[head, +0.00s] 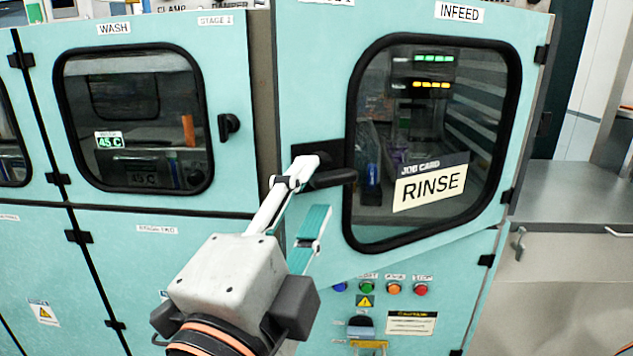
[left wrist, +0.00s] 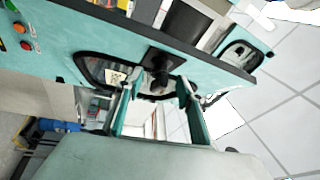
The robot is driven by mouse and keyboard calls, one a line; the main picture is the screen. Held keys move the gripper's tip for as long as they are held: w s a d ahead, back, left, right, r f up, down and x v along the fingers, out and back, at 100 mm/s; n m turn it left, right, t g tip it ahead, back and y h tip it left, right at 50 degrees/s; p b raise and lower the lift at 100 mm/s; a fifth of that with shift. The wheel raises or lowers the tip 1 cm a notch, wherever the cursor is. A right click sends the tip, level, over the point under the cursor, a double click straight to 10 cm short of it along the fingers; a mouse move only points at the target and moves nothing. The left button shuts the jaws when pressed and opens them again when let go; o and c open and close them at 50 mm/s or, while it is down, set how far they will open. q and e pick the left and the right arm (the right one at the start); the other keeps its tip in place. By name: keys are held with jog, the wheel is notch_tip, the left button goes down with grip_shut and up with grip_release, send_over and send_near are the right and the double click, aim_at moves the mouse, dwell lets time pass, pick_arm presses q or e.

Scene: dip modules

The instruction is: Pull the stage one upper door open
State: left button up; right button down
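The teal upper door marked INFEED (head: 315,80) has a black-framed window and a RINSE job card (head: 430,184). The stage label at its top is cut off. The door appears ajar: its left side stands out and its lower edge slopes across the panel below. Its black handle (head: 333,179) is on the left side; it also shows in the left wrist view (left wrist: 158,75). My left gripper (head: 312,190) is at the handle with its fingers apart. In the left wrist view the handle lies just beyond and between the fingertips; contact is unclear. My right gripper is out of view.
The WASH door (head: 230,75), left of it, looks shut. Below are colored buttons (head: 379,287) and a lower panel. A grey counter (head: 575,190) stands at the right. In the left wrist view open floor (left wrist: 270,105) shows at the right.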

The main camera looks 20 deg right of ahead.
pick_arm(q)
jog(key=v, duration=0.3)
jog(key=shift+s+a, duration=0.2)
jog(key=shift+f, duration=0.1)
